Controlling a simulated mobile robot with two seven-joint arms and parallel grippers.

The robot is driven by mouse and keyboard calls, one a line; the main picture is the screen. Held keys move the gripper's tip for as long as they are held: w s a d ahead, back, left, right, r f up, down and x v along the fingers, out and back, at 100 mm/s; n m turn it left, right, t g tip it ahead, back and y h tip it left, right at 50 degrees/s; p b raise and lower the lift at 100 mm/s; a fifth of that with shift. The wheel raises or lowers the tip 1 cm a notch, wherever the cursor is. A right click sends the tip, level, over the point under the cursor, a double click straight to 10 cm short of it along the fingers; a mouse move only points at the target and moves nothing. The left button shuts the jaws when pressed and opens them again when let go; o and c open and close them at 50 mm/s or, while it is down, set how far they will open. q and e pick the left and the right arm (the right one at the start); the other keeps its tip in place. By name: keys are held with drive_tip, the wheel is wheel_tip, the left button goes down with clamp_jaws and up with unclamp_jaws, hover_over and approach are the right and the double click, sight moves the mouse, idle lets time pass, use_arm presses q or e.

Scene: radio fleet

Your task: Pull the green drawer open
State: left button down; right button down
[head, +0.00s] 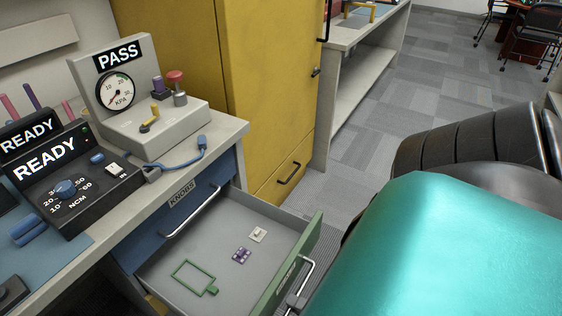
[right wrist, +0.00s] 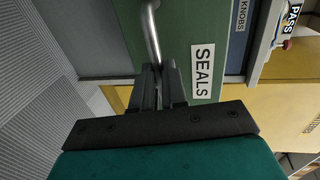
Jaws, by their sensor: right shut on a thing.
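The green drawer (head: 298,253) stands pulled out from the bench, its grey inside showing. It holds a green frame-shaped piece, a small purple piece and a small pale piece. In the right wrist view its green front (right wrist: 200,25) bears a SEALS label. My right gripper (right wrist: 158,80) is shut on the drawer's metal handle (right wrist: 152,35). My left gripper is not in view.
A blue drawer (head: 207,187) labelled KNOBS is above, at the bench front. A PASS gauge box (head: 160,122) and dark READY boxes (head: 85,180) stand on the bench. A yellow cabinet (head: 265,90) is behind. Grey carpet floor (head: 400,85) is open beyond.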

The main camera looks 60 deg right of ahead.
drive_tip(key=shift+s+d, duration=0.1)
drive_tip(key=shift+s, duration=0.65)
drive_tip(key=c, duration=1.2)
unclamp_jaws()
drive_tip(key=v, duration=1.3)
drive_tip(key=shift+d, duration=0.1)
drive_tip(key=shift+w, duration=0.1)
